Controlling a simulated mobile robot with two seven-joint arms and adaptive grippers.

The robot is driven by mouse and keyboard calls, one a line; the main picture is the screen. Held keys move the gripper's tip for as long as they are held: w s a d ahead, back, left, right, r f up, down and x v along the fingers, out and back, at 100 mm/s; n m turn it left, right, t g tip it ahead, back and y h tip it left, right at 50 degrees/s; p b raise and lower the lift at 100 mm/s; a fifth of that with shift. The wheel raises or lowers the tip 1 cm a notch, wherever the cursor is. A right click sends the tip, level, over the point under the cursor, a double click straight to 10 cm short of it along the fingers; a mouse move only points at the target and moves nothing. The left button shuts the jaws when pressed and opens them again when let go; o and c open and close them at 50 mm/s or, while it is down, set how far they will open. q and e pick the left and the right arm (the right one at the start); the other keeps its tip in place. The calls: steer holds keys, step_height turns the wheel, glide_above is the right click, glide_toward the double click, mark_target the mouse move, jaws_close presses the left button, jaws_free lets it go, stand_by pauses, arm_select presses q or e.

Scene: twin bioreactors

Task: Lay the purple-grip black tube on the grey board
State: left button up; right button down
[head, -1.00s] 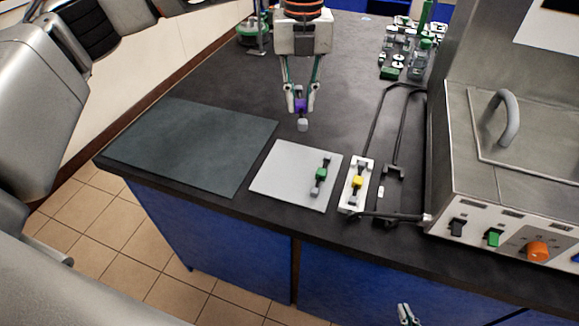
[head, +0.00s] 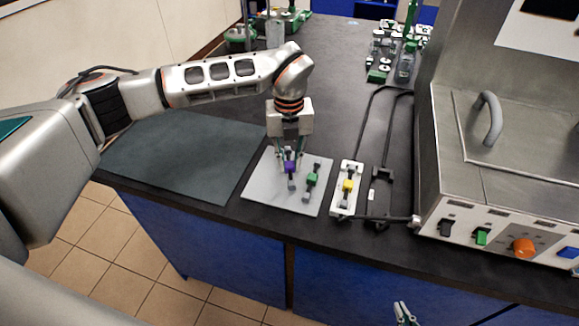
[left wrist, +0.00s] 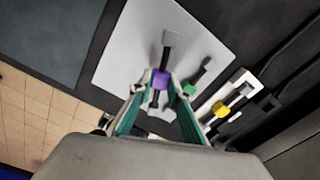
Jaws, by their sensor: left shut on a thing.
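The purple-grip black tube (head: 291,168) is held in my left gripper (head: 290,163), which is shut on its purple grip. In the left wrist view the tube (left wrist: 161,77) shows between the fingertips, over the pale grey board (left wrist: 215,45). In the head view the grey board (head: 262,191) lies flat near the table's front edge, and the held tube is over its middle. I cannot tell whether the tube touches the board. My right gripper (head: 404,313) shows only as small tips at the bottom edge; its opening is unclear.
A green-grip tube (head: 312,181) lies on the board, just right of the held tube. A white holder (head: 344,200) with a yellow-grip tube (head: 347,187) is further right. A dark mat (head: 180,155) is to the left. A steel machine (head: 500,170) stands at the right.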

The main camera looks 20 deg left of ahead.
mark_target(289, 164)
arm_select(q)
step_height(289, 164, down, 2)
steer(key=shift+f, duration=0.2)
steer(key=shift+f, duration=0.15)
steer(key=o, duration=1)
steer(key=shift+c, duration=0.2)
steer(key=shift+r, duration=0.4)
step_height(289, 164, up, 12)
steer(key=b, duration=0.1)
steer(key=shift+f, duration=0.25)
steer(key=shift+s, duration=0.1)
